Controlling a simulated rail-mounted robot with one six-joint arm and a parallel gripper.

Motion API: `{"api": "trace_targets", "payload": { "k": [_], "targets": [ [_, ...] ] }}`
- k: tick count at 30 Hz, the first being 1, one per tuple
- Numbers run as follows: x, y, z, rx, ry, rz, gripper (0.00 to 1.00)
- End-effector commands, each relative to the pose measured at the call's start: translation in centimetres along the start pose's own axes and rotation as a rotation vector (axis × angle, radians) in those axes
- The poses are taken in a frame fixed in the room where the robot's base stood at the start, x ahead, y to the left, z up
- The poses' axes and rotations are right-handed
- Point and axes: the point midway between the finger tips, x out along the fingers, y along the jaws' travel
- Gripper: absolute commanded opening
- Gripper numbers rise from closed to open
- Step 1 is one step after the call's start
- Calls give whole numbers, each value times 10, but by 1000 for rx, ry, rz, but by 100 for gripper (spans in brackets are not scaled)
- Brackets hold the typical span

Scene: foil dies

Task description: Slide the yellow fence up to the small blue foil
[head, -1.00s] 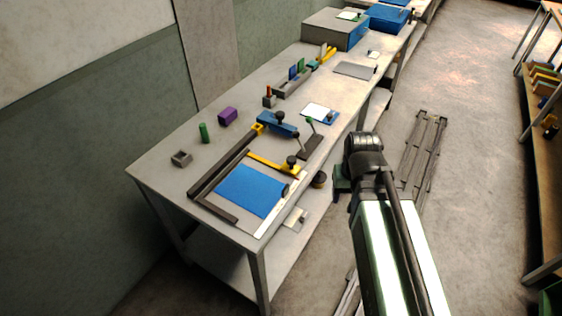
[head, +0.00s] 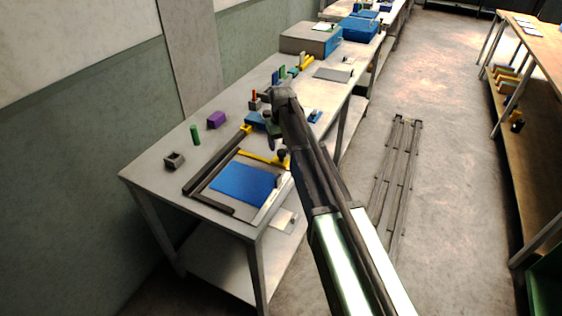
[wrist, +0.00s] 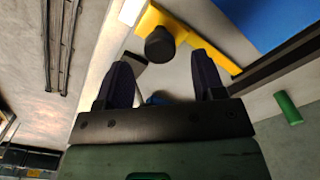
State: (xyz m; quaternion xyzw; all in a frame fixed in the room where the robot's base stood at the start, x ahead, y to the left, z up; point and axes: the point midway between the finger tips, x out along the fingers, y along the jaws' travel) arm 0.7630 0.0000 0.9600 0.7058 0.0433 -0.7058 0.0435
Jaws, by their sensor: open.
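The yellow fence (head: 258,156) lies across the grey board of the foil jig, with a dark round knob (head: 283,154) at its right end. The flat blue foil (head: 243,183) lies on the board nearer the front, with a strip of bare board between it and the fence. In the wrist view, the fence (wrist: 208,52) runs diagonally, its black knob (wrist: 160,45) just beyond the fingertips, and a corner of the foil (wrist: 265,22) shows at upper right. My gripper (wrist: 162,64) is open and empty, its fingers spread to either side of the knob's line.
A dark rail (head: 216,162) edges the board on the left. A green cylinder (head: 195,135), a purple block (head: 216,120) and a grey hollow block (head: 174,160) stand left of it. A blue clamp-like piece (head: 255,119) is behind the fence, partly hidden by my arm.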

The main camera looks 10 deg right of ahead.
Motion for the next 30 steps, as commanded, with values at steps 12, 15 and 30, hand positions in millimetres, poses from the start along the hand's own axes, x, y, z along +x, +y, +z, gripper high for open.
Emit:
{"api": "trace_targets", "payload": {
  "k": [12,15,30],
  "targets": [
    [31,0,0,0,0,0,63],
    [31,0,0,0,0,0,52],
    [31,-2,3,0,0,0,0]
  ]
}}
